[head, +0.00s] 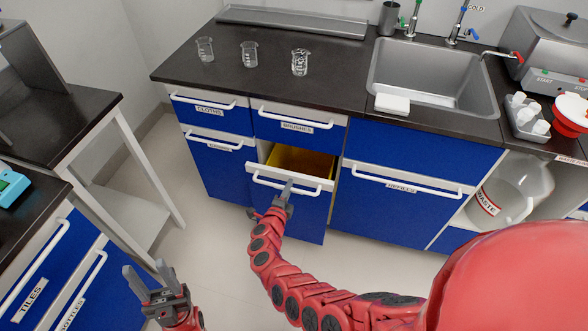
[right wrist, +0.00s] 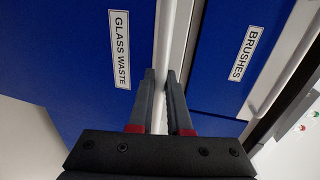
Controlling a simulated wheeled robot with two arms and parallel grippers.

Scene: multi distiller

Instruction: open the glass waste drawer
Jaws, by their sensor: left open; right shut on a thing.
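The glass waste drawer (head: 300,213) is the blue-fronted drawer below the brushes drawer (head: 297,126). It stands partly pulled out, and its yellow inside (head: 303,161) shows in the head view. Its label (right wrist: 120,48) is readable in the right wrist view. My right gripper (head: 286,192) is shut on the drawer's white handle (head: 308,190), and its two fingers (right wrist: 160,95) straddle the bar in the right wrist view. My left gripper (head: 143,278) is open and empty, low over the floor at the left, apart from any furniture.
Three glass beakers (head: 249,54) stand on the black worktop (head: 330,95) above. A side table (head: 75,105) and another blue cabinet (head: 70,265) stand left. The floor between is clear.

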